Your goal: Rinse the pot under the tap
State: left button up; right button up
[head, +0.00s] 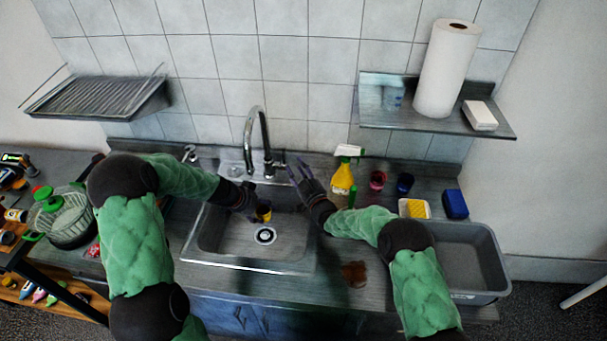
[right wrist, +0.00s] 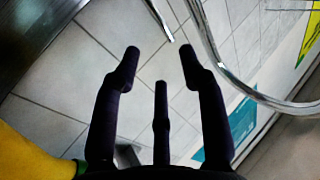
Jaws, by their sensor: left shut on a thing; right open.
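The curved chrome tap (head: 258,135) rises behind the sink; no water stream shows. My left gripper (head: 250,203) is low over the sink basin, shut on a small yellow item (head: 264,211). The item is mostly hidden by the gripper, so I cannot tell whether it is the pot. My right gripper (head: 300,172) is open and empty, just right of the tap. In the right wrist view its spread fingers (right wrist: 160,75) are close to the tap's chrome curve (right wrist: 213,55), not touching that I can see.
The sink (head: 215,235) has a drain. A yellow spray bottle (head: 342,178) and red and blue cups stand behind my right arm. A grey tub (head: 470,292) is at right, a round vessel with green parts (head: 68,225) at left. A brown patch (head: 354,274) lies on the counter.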

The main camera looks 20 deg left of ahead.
jog(key=shift+v, duration=1.2)
jog(key=c, duration=0.7)
jog(key=shift+s+a+r+m, duration=0.1)
jog(key=shift+a+m, duration=0.05)
jog(key=shift+m, duration=0.35)
grip_shut()
jog(key=s+a+r+m+t+h, duration=0.15)
jog(key=s+m+h, duration=0.6)
jog(key=m, duration=1.35)
jog(key=r+x, duration=0.1)
jog(key=x, duration=1.2)
jog(key=shift+a+m, duration=0.3)
